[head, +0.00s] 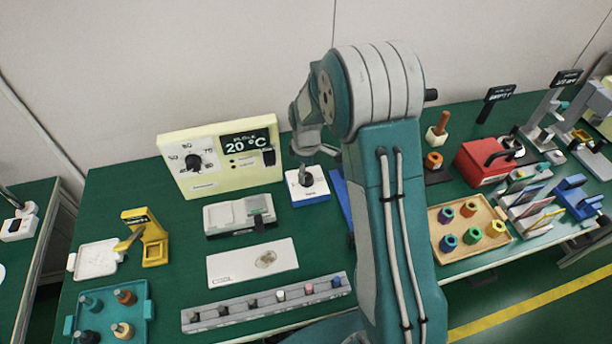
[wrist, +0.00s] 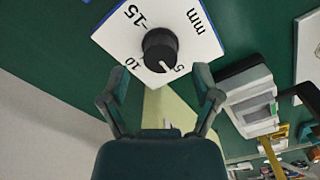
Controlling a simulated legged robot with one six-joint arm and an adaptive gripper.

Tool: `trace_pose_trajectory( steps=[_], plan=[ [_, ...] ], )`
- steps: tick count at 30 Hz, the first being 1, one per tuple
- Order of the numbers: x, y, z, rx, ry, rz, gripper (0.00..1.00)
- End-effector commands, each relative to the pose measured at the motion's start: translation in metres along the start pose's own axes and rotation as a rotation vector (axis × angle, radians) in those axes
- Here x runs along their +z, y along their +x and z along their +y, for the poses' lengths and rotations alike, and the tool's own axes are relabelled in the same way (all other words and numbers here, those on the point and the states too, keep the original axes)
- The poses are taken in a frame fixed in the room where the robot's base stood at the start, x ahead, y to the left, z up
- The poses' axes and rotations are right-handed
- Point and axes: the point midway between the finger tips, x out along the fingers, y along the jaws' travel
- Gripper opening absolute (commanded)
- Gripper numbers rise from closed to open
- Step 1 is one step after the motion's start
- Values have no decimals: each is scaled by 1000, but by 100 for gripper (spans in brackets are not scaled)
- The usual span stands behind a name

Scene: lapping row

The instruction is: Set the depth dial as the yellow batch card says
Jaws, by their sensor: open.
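The depth dial is a black round knob (wrist: 160,48) on a white plate marked mm, 5, 10 and 15. In the wrist view its white pointer line lies between 5 and 10, nearer the 5. In the head view the white dial box (head: 313,190) stands on the green bench, just right of the cream panel. My gripper (wrist: 160,98) is open and empty, its fingers apart and short of the knob in the wrist picture. In the head view it hangs above the dial, partly hidden by my arm. I cannot make out a yellow batch card with readable writing.
A cream panel (head: 222,172) with another knob and a 20 °C display stands close to the dial's left. A grey two-part device (head: 228,218) and a yellow stand (head: 153,240) are nearby. A red box (head: 482,165) and a card rack (head: 528,212) stand right.

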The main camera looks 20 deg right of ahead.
Motion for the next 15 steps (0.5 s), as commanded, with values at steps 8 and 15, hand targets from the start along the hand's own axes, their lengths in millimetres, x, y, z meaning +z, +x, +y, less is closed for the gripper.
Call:
trace_pose_trajectory(
  steps=[8,15],
  plan=[
    [0,28,0,0,1,0,81],
    [0,29,0,0,1,0,81]
  ],
)
